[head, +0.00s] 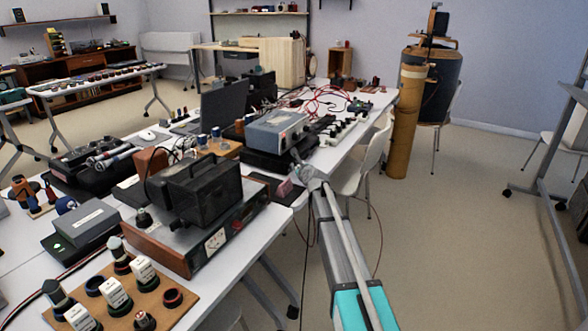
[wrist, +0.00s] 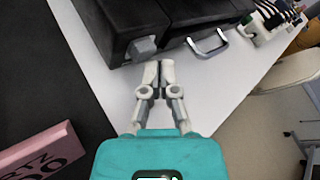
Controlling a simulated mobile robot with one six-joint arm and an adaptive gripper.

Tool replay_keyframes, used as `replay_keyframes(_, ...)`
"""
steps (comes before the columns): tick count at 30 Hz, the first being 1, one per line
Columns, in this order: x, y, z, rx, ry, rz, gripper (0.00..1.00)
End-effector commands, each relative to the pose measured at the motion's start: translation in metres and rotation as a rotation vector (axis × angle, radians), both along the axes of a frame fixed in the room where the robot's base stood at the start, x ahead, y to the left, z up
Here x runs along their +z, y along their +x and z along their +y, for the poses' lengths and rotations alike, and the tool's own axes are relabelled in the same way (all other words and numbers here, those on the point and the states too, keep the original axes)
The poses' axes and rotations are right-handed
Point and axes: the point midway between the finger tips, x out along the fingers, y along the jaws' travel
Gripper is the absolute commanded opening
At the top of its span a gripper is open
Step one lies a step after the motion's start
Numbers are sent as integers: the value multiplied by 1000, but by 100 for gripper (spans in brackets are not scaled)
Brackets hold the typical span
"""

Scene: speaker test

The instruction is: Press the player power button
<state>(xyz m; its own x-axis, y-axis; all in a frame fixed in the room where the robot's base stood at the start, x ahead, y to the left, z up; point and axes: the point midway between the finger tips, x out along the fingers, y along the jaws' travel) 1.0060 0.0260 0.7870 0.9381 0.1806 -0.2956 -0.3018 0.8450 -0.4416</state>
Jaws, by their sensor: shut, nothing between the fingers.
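A black boxy device (wrist: 125,22), which may be the player, stands on the white table in the wrist view. A small grey block-shaped part (wrist: 142,47), possibly the button, sticks out of its near face. My gripper (wrist: 158,66) is shut and empty, its fingertips just in front and to the right of that grey part, with no clear contact. In the head view my gripper (head: 296,160) is by the black base (head: 262,162) under a grey instrument (head: 276,128). No power label is readable.
A pink lettered block (wrist: 38,150) lies on a dark surface at left; it also shows in the head view (head: 284,188). A metal handle (wrist: 209,44) projects to the right of the grey part. A white chair (head: 368,160) stands beside the table.

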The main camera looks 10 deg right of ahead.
Motion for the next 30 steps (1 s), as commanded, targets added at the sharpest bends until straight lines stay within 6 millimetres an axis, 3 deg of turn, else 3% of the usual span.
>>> replay_keyframes(24,0,-32,-44,-1,0,0,0)
replay_keyframes(30,0,-34,-47,0,1,0,0)
